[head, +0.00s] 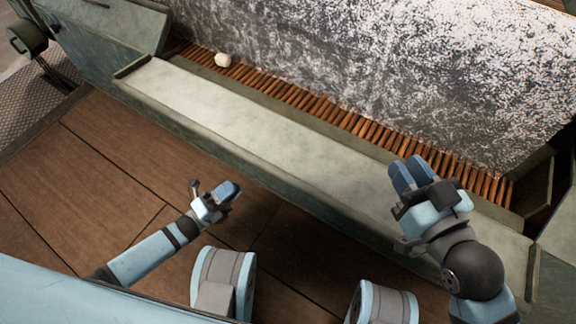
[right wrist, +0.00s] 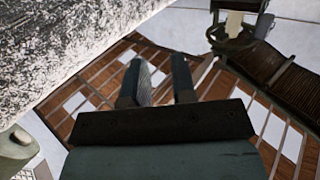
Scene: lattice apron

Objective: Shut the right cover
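I cannot tell for sure which part is the right cover. At the right edge of the head view, a grey-green metal panel (head: 561,228) stands beside a dark gap at the end of the slatted trough. My right gripper (head: 407,172) is above the long pale ledge, left of that panel and apart from it. In the right wrist view its two fingers (right wrist: 157,84) stand apart with nothing between them. My left gripper (head: 212,192) is over the brown floor, in front of the ledge, its fingers apart and empty.
The long pale metal ledge (head: 250,125) runs across the head view. Behind it are brown slats (head: 330,112) with a small whitish lump (head: 223,60), and a large speckled white surface (head: 400,60). A grey-green casing (head: 110,28) is at upper left. The brown floor (head: 90,190) is clear.

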